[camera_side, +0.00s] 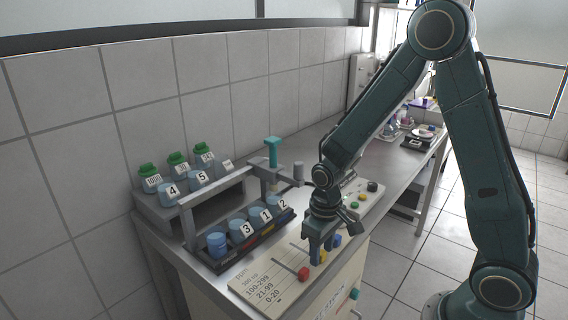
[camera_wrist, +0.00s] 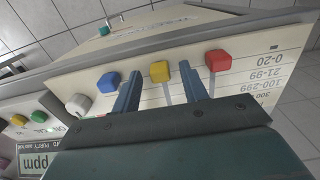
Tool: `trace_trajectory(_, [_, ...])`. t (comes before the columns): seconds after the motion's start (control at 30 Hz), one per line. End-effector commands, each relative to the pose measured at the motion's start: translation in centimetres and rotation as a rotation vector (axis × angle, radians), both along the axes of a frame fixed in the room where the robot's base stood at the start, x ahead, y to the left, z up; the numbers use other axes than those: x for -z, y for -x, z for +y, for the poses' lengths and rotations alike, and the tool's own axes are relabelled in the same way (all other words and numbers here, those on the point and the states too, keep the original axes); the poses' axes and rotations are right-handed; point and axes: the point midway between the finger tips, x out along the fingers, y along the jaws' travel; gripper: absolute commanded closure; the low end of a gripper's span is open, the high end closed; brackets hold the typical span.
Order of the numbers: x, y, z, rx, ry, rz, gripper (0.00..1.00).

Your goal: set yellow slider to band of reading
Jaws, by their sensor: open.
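The yellow slider (camera_wrist: 160,71) is a square knob between a red slider (camera_wrist: 219,60) and a blue slider (camera_wrist: 108,82) on a cream panel (camera_wrist: 140,62). Its slot runs from the knob toward my gripper. It sits toward the 0-20 end of the printed bands (camera_wrist: 263,84), roughly level with the red one. My gripper (camera_wrist: 161,69) is open, one finger on each side of the yellow knob; contact cannot be told. In the side view my gripper (camera_side: 319,246) points down over the panel, with the yellow slider (camera_side: 322,257) partly behind it.
A white knob (camera_wrist: 78,104) and small coloured buttons (camera_wrist: 28,118) lie left of the sliders in the wrist view. A rack of numbered blue cups (camera_side: 240,229) under a grey frame (camera_side: 222,187) stands beside the panel. Green-capped bottles (camera_side: 178,162) stand behind.

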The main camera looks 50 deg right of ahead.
Motion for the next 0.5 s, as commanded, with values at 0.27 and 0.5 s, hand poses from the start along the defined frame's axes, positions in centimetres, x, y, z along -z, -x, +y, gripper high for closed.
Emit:
trace_trajectory(0.27, [-0.02, 0.01, 0.0, 0.0, 0.0, 0.0, 0.94])
trace_trajectory(0.5, [-0.04, -0.1, -0.01, 0.0, 0.0, 0.0, 1.0])
